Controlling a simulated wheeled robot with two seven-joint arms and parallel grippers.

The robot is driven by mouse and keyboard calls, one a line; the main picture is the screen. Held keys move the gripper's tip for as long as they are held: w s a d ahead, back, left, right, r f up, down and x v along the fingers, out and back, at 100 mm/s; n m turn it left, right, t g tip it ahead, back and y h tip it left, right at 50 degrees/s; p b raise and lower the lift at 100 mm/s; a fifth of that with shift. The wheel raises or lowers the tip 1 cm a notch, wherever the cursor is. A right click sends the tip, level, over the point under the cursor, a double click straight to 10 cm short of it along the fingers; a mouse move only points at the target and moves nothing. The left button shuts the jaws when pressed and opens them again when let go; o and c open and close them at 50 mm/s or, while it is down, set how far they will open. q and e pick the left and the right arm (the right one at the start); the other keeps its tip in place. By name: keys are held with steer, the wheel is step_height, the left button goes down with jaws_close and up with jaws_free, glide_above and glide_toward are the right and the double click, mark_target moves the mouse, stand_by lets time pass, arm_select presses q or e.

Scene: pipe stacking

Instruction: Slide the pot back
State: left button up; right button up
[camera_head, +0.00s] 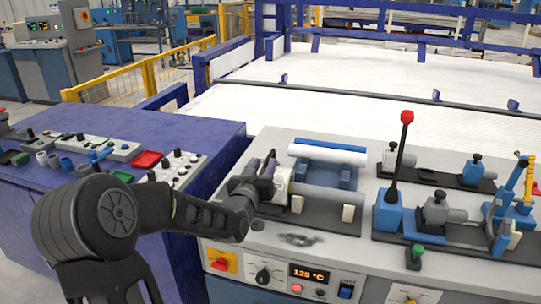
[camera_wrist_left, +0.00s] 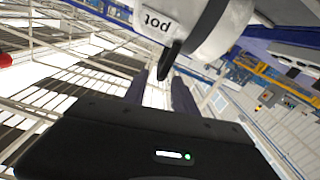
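The pot (camera_head: 283,187) is a whitish round piece on the dark base of the machine on the grey bench, left of the red-knobbed lever. In the left wrist view, the white pot (camera_wrist_left: 222,22) shows large at the top, with "pot" printed on it and a dark handle (camera_wrist_left: 171,58) sticking out. My left gripper (camera_head: 266,172) is at the left side of the pot. In the wrist view, its two fingers (camera_wrist_left: 160,88) stand apart, with the handle's tip near the gap between them. Whether they touch the handle is unclear. My right gripper is not in view.
A red-knobbed lever (camera_head: 407,118) stands upright right of the pot. A white and blue roller (camera_head: 327,154) lies behind it. A control panel (camera_head: 283,276) is on the bench front. A blue bench (camera_head: 215,140) with small parts is at left.

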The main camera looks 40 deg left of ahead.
arm_select(q)
steer(key=x, duration=0.6)
steer(key=shift+w+a+p, duration=0.1)
steer(key=shift+a+p, duration=0.05)
steer(key=shift+p, duration=0.15)
jaws_close()
stand_by(1.1)
